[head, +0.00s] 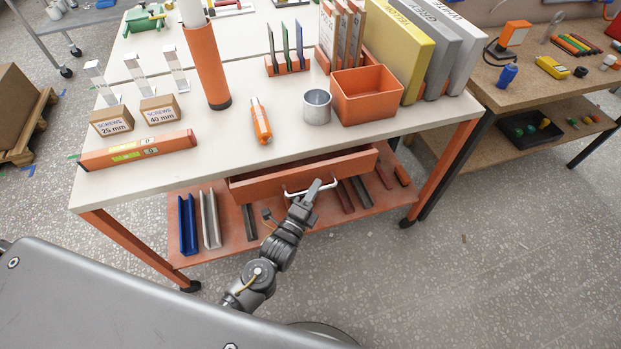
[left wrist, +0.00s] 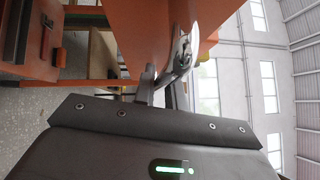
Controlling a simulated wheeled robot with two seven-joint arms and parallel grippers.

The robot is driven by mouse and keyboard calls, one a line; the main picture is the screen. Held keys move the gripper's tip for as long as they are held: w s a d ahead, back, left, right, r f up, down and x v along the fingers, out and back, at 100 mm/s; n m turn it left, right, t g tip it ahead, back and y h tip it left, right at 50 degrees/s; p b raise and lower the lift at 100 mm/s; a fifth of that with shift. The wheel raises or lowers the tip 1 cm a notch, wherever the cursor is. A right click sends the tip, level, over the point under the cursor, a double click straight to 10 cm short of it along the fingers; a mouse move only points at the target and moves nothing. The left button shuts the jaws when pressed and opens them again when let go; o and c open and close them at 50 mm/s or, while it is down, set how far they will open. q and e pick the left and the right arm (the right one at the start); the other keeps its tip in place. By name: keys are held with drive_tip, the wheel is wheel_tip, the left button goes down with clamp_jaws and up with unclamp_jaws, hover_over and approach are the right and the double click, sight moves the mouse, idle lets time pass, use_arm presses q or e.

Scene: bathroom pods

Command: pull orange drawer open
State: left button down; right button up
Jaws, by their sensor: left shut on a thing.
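In the left wrist view the handle (left wrist: 194,44) runs between the fingers of my left gripper (left wrist: 172,75), close to the orange drawer front (left wrist: 150,25). The fingers hide part of the handle. My right gripper is not in view.
A lower orange shelf (head: 235,235) carries metal profiles below the drawer. The floor at right front is clear.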

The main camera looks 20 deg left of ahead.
use_arm(q)
drive_tip(key=s+d+p, duration=0.2)
drive_tip(key=s+d, duration=0.3)
drive_tip(key=s, duration=0.3)
drive_tip(key=s+d+p, duration=0.1)
drive_tip(key=s+d, duration=0.5)
drive_tip(key=s, duration=0.3)
drive_tip(key=shift+s+p, duration=0.15)
drive_tip(key=shift+p, duration=0.25)
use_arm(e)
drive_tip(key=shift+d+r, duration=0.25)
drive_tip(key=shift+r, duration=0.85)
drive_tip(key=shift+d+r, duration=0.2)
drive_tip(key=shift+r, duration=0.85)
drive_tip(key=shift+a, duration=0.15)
use_arm(q)
drive_tip(key=c, duration=1.5)
unclamp_jaws()
drive_tip(key=shift+o, duration=0.2)
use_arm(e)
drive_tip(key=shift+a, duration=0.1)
